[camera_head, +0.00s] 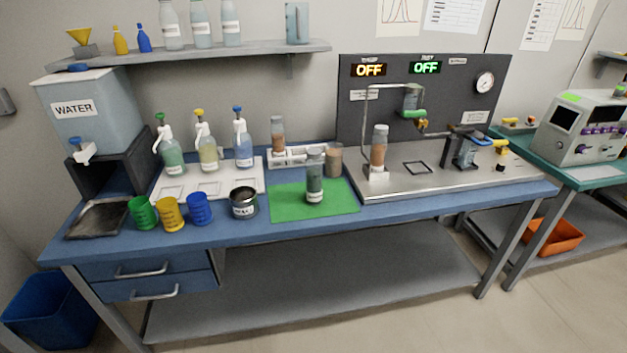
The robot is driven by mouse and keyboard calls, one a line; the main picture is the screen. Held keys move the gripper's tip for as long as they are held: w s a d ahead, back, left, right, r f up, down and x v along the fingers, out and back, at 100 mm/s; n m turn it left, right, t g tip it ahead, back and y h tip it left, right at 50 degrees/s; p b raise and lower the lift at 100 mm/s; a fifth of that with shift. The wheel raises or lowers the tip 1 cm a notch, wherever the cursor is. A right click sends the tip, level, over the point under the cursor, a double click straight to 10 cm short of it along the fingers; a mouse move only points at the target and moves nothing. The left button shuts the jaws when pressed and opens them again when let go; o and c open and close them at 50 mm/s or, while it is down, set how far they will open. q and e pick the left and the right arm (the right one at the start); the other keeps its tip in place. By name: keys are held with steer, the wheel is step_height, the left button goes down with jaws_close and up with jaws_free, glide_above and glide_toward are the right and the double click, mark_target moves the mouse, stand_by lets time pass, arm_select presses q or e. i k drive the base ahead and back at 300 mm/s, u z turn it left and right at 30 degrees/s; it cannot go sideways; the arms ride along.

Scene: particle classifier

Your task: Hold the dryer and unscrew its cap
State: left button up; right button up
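No part labelled as the dryer can be read at this size. A clear capped tube (315,182) with dark greenish contents and a white label stands upright on the green mat (285,208). A similar tube with brown contents (278,138) stands in the white rack (296,158). Another tube with orange-brown contents (379,152) stands upright in a small white holder on the metal plate at the right. I cannot tell for sure which of them is the dryer. Neither of my grippers shows in the view.
Coloured cups (170,213), a dark-filled tin (243,203) and pump bottles on a white tray (245,183) stand left of the mat. A brown-filled jar (334,162) stands behind it. The metal rig plate (450,178) lies right. The bench's front strip is mostly clear.

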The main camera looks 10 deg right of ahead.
mark_target(314, 167)
steer(key=z, duration=2.3)
steer(key=i, duration=2.25)
steer(key=u, duration=3.5)
